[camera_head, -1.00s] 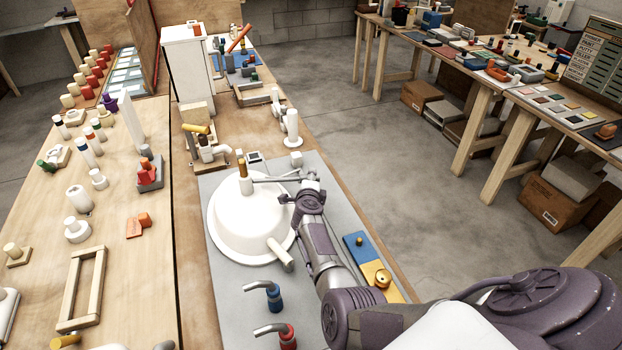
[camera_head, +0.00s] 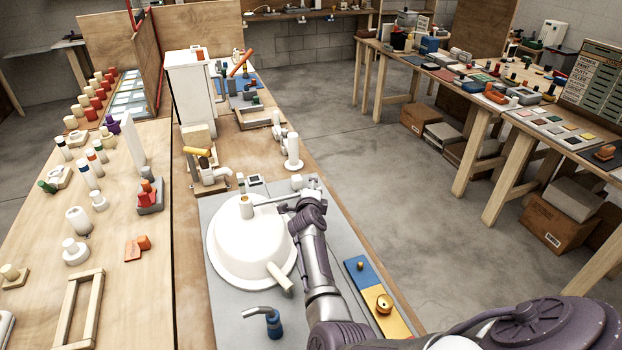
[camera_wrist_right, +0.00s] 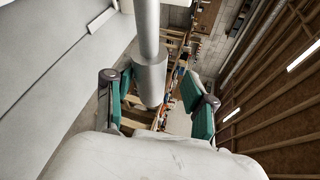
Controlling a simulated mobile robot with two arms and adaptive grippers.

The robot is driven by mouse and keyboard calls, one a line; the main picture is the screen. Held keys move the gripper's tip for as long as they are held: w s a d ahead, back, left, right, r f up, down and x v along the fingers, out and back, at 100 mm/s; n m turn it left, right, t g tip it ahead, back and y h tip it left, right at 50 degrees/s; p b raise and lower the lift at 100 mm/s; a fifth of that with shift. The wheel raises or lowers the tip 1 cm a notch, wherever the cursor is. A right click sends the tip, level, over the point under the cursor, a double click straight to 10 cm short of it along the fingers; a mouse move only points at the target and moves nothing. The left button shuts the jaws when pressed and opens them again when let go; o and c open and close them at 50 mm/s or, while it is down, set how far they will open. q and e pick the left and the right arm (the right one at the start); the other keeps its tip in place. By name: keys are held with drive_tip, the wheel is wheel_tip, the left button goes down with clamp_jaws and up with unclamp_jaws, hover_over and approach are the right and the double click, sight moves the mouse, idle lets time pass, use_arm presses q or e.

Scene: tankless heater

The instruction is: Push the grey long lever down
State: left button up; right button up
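A long thin grey lever (camera_head: 274,201) reaches across the upper right of a white dome-shaped basin (camera_head: 238,247) in the head view. My right gripper (camera_head: 303,206) is at the lever's right end, just right of the basin. In the right wrist view, a thick grey cylinder (camera_wrist_right: 149,78) with a thinner rod runs between the teal finger pads of my right gripper (camera_wrist_right: 160,92). The fingers are apart, one on each side; a gap shows on the right. Contact on the left is unclear. My left gripper is not in view.
A blue-based tap (camera_head: 272,324) stands in front of the basin on the grey mat (camera_head: 218,305). A blue and yellow plate (camera_head: 377,298) lies right of my arm. A tall white box (camera_head: 190,88) stands behind.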

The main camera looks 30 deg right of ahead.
drive_tip(key=shift+a+r, duration=0.1)
drive_tip(key=shift+r, duration=2.25)
